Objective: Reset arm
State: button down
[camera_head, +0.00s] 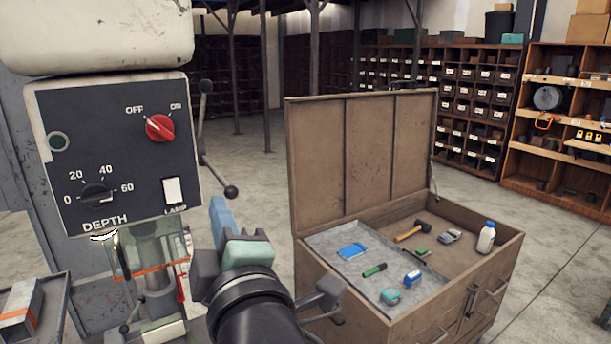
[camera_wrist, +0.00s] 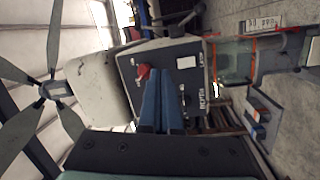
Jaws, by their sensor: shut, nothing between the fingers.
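My gripper (camera_head: 219,212) is raised in front of the drill press, just right of its control panel (camera_head: 115,150) in the head view. Its blue fingers are shut and hold nothing. In the wrist view the shut fingers (camera_wrist: 160,88) point up the picture and cover part of the panel, which appears turned sideways. The panel carries a red switch (camera_head: 160,127) marked OFF and ON, a black depth dial (camera_head: 95,195) and a white lamp switch (camera_head: 174,190). The red switch (camera_wrist: 143,72) also shows beside the fingers in the wrist view. I cannot tell any contact with the panel.
An open wooden chest (camera_head: 365,165) stands to the right, with a grey tray and several tools inside. A lever with a black ball (camera_head: 231,192) projects from the press near my gripper. Shelves (camera_head: 470,100) line the back. Floor between is clear.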

jog(key=s+d+r+m+t+h, duration=0.4)
jog(key=s+d+r+m+t, duration=0.1)
jog(key=r+m, duration=0.4)
jog(key=s+d+r+m+t+h, duration=0.4)
jog(key=s+d+r+m+t, duration=0.1)
jog(key=r+m, duration=0.5)
jog(key=s+d+r, duration=0.1)
jog(key=s, duration=0.1)
jog(key=shift+s+d+r+m, duration=0.2)
jog(key=shift+s+r+m, duration=0.05)
jog(key=shift+s+m, duration=0.1)
